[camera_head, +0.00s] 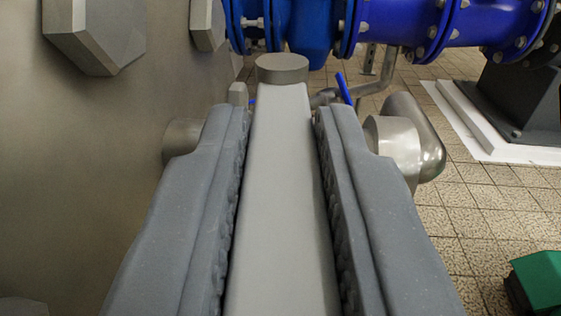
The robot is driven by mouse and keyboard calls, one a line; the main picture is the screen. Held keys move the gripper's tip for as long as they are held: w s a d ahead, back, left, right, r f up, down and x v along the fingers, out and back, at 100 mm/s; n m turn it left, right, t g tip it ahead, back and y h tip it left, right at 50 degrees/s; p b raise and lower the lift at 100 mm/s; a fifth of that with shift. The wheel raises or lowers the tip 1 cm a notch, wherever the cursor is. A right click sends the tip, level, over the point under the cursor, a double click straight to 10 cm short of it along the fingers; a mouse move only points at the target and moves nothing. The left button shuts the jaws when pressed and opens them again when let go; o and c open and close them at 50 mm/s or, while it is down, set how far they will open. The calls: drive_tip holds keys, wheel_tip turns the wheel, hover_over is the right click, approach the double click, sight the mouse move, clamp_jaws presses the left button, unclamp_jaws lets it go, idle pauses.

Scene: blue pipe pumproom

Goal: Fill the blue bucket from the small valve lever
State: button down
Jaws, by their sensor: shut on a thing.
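A long, flat, pale grey lever (282,200) runs away from me up the middle of the camera view. At its far end is a round, darker grey cap (282,68). My gripper (280,118) has one dark grey finger along each side of this lever and is shut on it. I cannot tell whether this is the small valve lever. A small blue lever (344,88) stands tilted just beyond my right fingertip, partly hidden. The blue bucket is not in view.
A grey-brown wall or tank side with large bolts (95,35) is close on the left. Blue flanged pipes (400,25) cross the back. A shiny metal pipe end (410,140) is right of my gripper. Tiled floor (480,205) is open at right, with a green object (540,280) low in the corner.

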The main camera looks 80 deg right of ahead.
sight(298, 170)
drive_tip(key=shift+d, duration=0.35)
drive_tip(key=c, duration=1.3)
unclamp_jaws()
drive_tip(key=shift+a, duration=0.15)
drive_tip(key=shift+a, duration=0.1)
wheel_tip(298, 170, up, 3)
drive_tip(key=shift+r+p, duration=0.15)
drive_tip(key=shift+p, duration=0.9)
drive_tip(key=shift+s+r+p, duration=0.15)
drive_tip(key=shift+r+p, duration=0.1)
drive_tip(key=shift+p, duration=0.05)
drive_tip(key=s+p, duration=0.2)
drive_tip(key=s, duration=0.3)
drive_tip(key=s+p, duration=0.2)
drive_tip(key=s, duration=0.3)
drive_tip(key=s+d+r+p, duration=0.1)
drive_tip(key=s+p, duration=0.1)
drive_tip(key=s, duration=0.3)
drive_tip(key=shift+s, duration=0.3)
